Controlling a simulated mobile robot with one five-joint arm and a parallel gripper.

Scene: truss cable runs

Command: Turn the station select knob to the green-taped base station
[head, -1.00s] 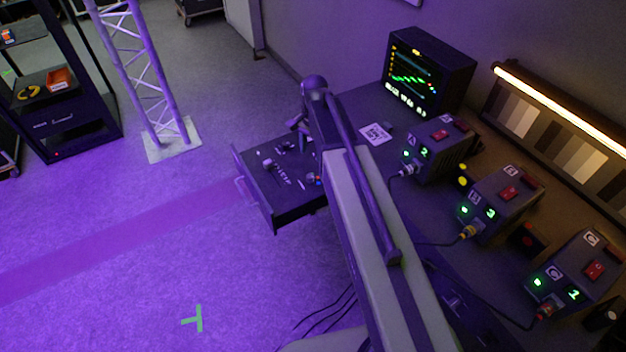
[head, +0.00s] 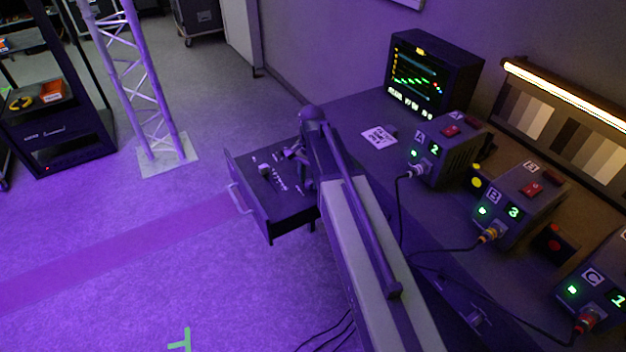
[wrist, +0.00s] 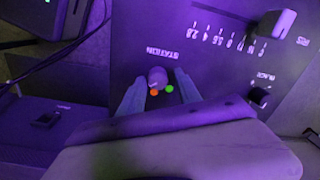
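The station knob (wrist: 158,77) is a small round pale knob on a dark panel, under the printed word STATION in the wrist view. An orange dot (wrist: 154,93) and a green dot (wrist: 169,89) sit at its edge on my gripper's side. My gripper (wrist: 159,80) is open, one finger on each side of the knob, with gaps visible; I cannot tell how far above the panel the tips are. In the head view the panel is a pulled-out drawer (head: 262,218), partly hidden by my arm. Base stations A (head: 447,150), B (head: 517,205) and C (head: 600,290) stand on the desk; I see no clear green tape.
A slider knob (wrist: 277,23) and a small black knob (wrist: 259,96) are on the same panel. A monitor (head: 430,75) stands at the back of the desk. Cables run along the desk. A truss tower (head: 140,90) stands left, with open floor in front.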

